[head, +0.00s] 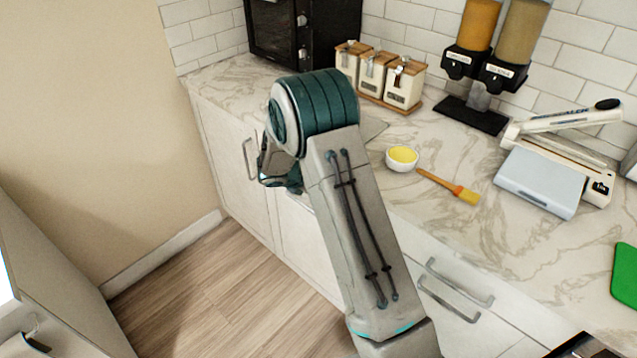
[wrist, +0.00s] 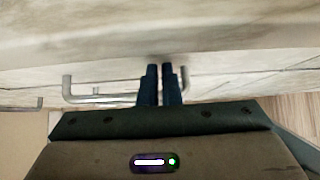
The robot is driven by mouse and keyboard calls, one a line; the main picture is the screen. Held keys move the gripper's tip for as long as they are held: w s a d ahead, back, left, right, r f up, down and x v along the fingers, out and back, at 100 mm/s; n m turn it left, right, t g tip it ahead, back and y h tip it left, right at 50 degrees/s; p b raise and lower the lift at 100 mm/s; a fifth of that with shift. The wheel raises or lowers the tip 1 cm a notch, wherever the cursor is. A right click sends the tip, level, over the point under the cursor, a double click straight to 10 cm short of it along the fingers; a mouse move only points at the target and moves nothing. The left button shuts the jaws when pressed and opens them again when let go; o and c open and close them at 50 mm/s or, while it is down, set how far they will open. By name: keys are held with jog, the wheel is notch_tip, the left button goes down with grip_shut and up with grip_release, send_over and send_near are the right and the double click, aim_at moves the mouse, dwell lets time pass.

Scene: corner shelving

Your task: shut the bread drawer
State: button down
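My gripper (wrist: 159,70) shows in the wrist view with its two dark fingers close together, only a thin gap between them. They point at a white cabinet front, beside a grey bar handle (wrist: 100,99) that extends to the left of them. I cannot tell whether they touch the handle. In the head view my gripper is mostly hidden behind my arm, near the cabinet fronts left of centre. No label marks the bread drawer. A drawer front with a bar handle (head: 452,298) is right of my arm. I cannot tell whether any drawer stands out.
The marble counter (head: 440,220) holds wooden-lidded canisters (head: 372,75), a bowl (head: 402,158), a brush (head: 448,186), dispensers (head: 485,70) and a sealer (head: 545,175). A black oven (head: 300,35) stands at the back. Wooden floor (head: 200,300) is clear on the left.

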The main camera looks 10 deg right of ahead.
jog(key=shift+w+d+r, duration=0.15)
jog(key=shift+d+r, duration=0.05)
jog(key=shift+d, duration=0.2)
jog(key=shift+s+a+f, duration=0.1)
jog(key=shift+s+a, duration=0.2)
jog(key=shift+a, duration=0.1)
jog(key=s+a+f+v, duration=0.1)
jog(key=a+f+v, duration=0.1)
jog(key=v, duration=1)
jog(key=shift+a+r+b, duration=0.15)
jog(key=shift+r+b, duration=0.05)
jog(key=shift+b, duration=0.15)
jog(key=s+d+r+m+g+y, duration=0.1)
jog(key=s+d+r+m, duration=0.35)
jog(key=s+m, duration=0.2)
jog(key=s+d+r+m+g+y, duration=0.2)
jog(key=s+d+r+m, duration=0.3)
jog(key=s, duration=0.3)
jog(key=s+a+r+m+y, duration=0.1)
jog(key=s+r+m+y, duration=0.2)
jog(key=s+m, duration=1)
jog(key=shift+s+a+t+y, duration=0.2)
jog(key=shift+s+t+y, duration=0.2)
jog(key=shift+s+y, duration=0.25)
